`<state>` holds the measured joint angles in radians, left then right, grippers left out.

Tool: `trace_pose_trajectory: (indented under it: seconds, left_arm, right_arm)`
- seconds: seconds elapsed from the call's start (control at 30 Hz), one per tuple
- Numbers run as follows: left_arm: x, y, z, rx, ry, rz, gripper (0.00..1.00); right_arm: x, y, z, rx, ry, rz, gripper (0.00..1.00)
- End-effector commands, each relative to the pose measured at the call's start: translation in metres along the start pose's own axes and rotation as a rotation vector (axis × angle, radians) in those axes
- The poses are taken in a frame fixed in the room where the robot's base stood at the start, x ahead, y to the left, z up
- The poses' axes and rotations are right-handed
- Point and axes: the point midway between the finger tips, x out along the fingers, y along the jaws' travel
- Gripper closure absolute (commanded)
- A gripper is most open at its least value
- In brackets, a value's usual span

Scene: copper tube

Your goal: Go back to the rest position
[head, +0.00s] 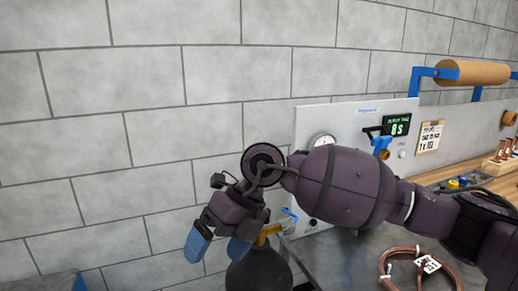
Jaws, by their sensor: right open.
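My right arm reaches in from the right and crosses in front of a grey panel. Its gripper (219,247) has two blue fingertips spread apart with nothing between them, so it is open and empty. It hangs in front of the block wall, just left of and slightly above a dark round tank (258,276). The tank has a brass valve (268,233) with a blue handle beside the gripper; I cannot tell whether they touch. A coil of copper tube (387,272) with a white tag lies on the grey metal table. My left gripper is not in view.
The grey panel (310,118) carries a gauge (322,142) and a green display (397,125) reading 8 s. A paper roll (472,72) sits on a blue bracket. A wooden rack (500,165) stands at far right.

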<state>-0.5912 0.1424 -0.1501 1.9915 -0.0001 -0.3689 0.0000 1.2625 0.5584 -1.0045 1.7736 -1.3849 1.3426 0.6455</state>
Motion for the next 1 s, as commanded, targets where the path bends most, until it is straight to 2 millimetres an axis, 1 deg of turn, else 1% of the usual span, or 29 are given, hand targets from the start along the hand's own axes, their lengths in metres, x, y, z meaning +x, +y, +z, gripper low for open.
trace_pose_trajectory:
  seconds: [0.03, 0.1, 0.2, 0.27, 0.33, 0.4, 0.47, 0.57, 0.67, 0.77, 0.83, 0.97, 1.0]
  left_arm:
    - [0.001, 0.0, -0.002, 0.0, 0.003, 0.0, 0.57]
    - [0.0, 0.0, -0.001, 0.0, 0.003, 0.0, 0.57]
    - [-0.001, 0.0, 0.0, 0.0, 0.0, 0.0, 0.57]
    - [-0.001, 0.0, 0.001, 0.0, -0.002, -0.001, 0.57]
    - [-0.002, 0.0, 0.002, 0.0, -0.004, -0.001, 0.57]
    - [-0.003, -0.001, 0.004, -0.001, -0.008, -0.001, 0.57]
    - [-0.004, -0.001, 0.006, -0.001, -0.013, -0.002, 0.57]
    - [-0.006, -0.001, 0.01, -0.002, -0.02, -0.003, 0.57]
    - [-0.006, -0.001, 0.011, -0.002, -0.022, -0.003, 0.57]
    - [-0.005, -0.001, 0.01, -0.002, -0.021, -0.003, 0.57]
    - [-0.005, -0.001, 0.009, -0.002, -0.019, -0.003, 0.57]
    - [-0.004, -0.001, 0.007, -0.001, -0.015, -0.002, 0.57]
    - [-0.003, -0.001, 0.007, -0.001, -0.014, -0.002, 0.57]
  right_arm:
    - [0.01, 0.011, -0.004, 0.0, -0.019, 0.101, 0.09]
    - [0.019, 0.028, -0.006, 0.004, -0.065, 0.257, 0.09]
    - [0.021, 0.053, -0.008, 0.032, -0.15, 0.495, 0.09]
    - [0.018, 0.065, -0.009, 0.062, -0.209, 0.633, 0.09]
    - [0.01, 0.075, -0.008, 0.107, -0.284, 0.788, 0.09]
    - [-0.001, 0.08, -0.007, 0.164, -0.365, 0.934, 0.09]
    - [-0.013, 0.08, -0.006, 0.222, -0.439, 1.053, 0.09]
    - [-0.033, 0.07, -0.005, 0.34, -0.572, 1.234, 0.09]
    - [-0.053, 0.049, -0.006, 0.483, -0.712, 1.393, 0.09]
    - [-0.069, 0.019, -0.011, 0.649, -0.855, 1.525, 0.09]
    - [-0.077, -0.007, -0.018, 0.779, -0.958, 1.601, 0.09]
    - [-0.082, -0.063, -0.038, 1.05, -1.145, 1.7, 0.09]
    - [-0.08, -0.081, -0.047, 1.14, -1.201, 1.718, 0.09]
